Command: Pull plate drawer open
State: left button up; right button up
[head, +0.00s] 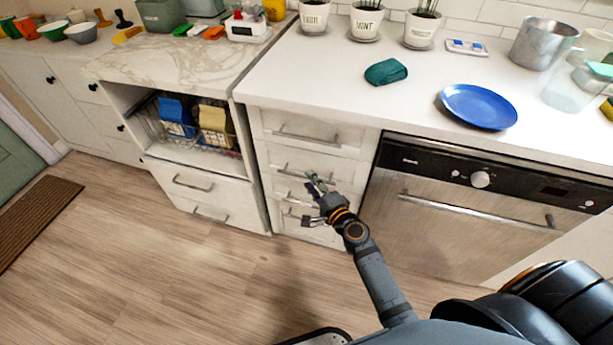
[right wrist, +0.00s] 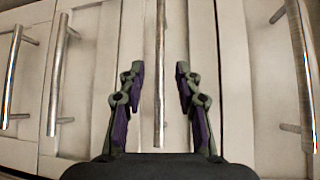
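The drawer stack stands left of the oven, with white fronts and silver bar handles. Its top drawer (head: 315,130) and second drawer (head: 345,170) look shut, and the lower fronts are partly behind my gripper. No label shows which is the plate drawer. My right gripper (head: 309,199) is in front of the middle drawers. In the right wrist view my right gripper (right wrist: 160,75) is open, with one finger on each side of a bar handle (right wrist: 160,115). The fingers stand apart from the bar. My left gripper is out of view.
The oven (head: 450,215) is right of the drawers. A blue plate (head: 479,107) and a green cloth (head: 386,72) lie on the counter above. An open basket unit (head: 190,160) is to the left. The wooden floor (head: 180,270) before the drawers is clear.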

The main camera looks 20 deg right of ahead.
jog(key=shift+x, duration=1.6)
grip_shut()
